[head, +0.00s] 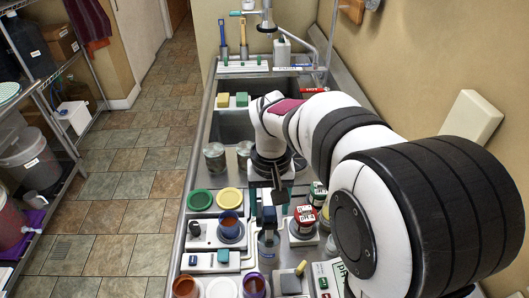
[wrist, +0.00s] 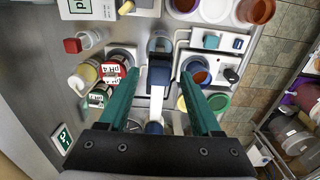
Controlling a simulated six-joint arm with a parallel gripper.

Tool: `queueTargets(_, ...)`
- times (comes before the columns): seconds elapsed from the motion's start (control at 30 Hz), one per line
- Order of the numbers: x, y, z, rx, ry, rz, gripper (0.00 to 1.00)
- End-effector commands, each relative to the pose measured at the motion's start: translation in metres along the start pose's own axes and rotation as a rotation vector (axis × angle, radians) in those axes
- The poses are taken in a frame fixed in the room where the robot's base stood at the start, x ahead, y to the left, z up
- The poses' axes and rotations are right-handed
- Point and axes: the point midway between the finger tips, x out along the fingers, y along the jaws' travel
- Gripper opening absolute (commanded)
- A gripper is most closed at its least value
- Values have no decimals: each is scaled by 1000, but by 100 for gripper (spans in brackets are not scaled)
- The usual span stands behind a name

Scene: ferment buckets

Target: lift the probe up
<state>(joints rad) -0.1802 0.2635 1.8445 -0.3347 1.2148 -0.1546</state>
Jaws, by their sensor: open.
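My gripper (head: 268,203) points down over the counter, with its two green fingers apart. In the wrist view the open gripper (wrist: 157,82) has a pale, slim shaft with a dark blue end between its fingers; this looks like the probe (wrist: 157,103). Gaps show on both sides of the shaft, so the fingers appear not to touch it. A blue-grey cup (wrist: 160,45) sits in line with the shaft, beyond the fingertips, and shows below my gripper in the head view (head: 268,246). Whether the shaft's far end is inside the cup is unclear. In the head view my gripper hides most of the probe.
A jar with a red label (head: 304,216) stands close on the right, and a blue cup with brown contents (head: 230,226) on the left. Green (head: 200,199) and yellow (head: 229,197) lids lie farther back. More cups stand along the front. The sink (head: 235,125) is behind.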

Motion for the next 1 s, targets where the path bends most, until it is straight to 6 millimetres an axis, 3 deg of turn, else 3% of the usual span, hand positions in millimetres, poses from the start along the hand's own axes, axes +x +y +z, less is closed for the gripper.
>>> queueTargets(0.37,9,0,0,0,0,0,65)
queueTargets(0.73,9,0,0,0,1,0,0)
queueTargets(1.0,9,0,0,0,1,0,0)
